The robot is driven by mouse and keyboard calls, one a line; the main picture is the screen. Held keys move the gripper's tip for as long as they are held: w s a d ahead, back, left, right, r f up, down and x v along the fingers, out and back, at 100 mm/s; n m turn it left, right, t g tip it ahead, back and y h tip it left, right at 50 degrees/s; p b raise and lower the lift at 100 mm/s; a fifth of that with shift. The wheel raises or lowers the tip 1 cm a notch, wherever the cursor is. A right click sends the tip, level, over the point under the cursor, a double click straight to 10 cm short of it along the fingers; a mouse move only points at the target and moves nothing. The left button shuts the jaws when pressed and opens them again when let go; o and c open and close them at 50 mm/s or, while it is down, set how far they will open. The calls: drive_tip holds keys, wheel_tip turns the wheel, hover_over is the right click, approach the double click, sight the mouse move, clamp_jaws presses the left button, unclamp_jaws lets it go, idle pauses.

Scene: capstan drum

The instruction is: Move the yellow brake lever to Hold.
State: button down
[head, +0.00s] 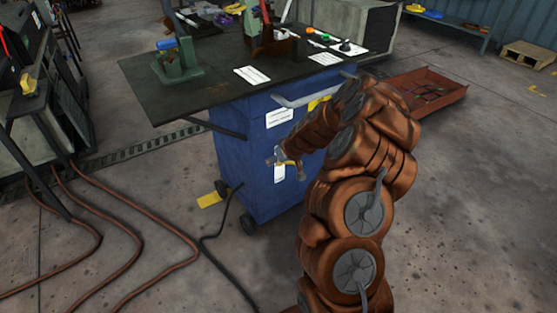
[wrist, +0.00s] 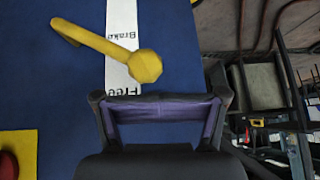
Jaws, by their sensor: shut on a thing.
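The yellow brake lever (wrist: 108,48) is on a blue panel in the wrist view. Its bent end is at upper left and its round knob (wrist: 145,66) at lower right. The knob lies over a white label strip (wrist: 123,25), where "Brake" and "Free" are readable; the word Hold does not show. In the head view my gripper (head: 286,162) is small at the cabinet's front.
The blue cabinet (head: 240,150) has a dark top (head: 200,90) carrying tools and cards. A grey handle bar (head: 300,93) juts from its front edge. A yellow plate (wrist: 18,145) with a red button is at lower left in the wrist view. Hoses (head: 120,225) cross the floor.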

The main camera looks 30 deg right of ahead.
idle(0.7)
drive_tip(key=shift+s+d+r, duration=0.1)
drive_tip(key=shift+s+r, duration=0.15)
drive_tip(key=shift+r, duration=0.15)
drive_tip(key=a+v, duration=0.1)
drive_tip(key=v, duration=1)
drive_tip(key=shift+d, duration=0.4)
drive_tip(key=shift+d, duration=0.1)
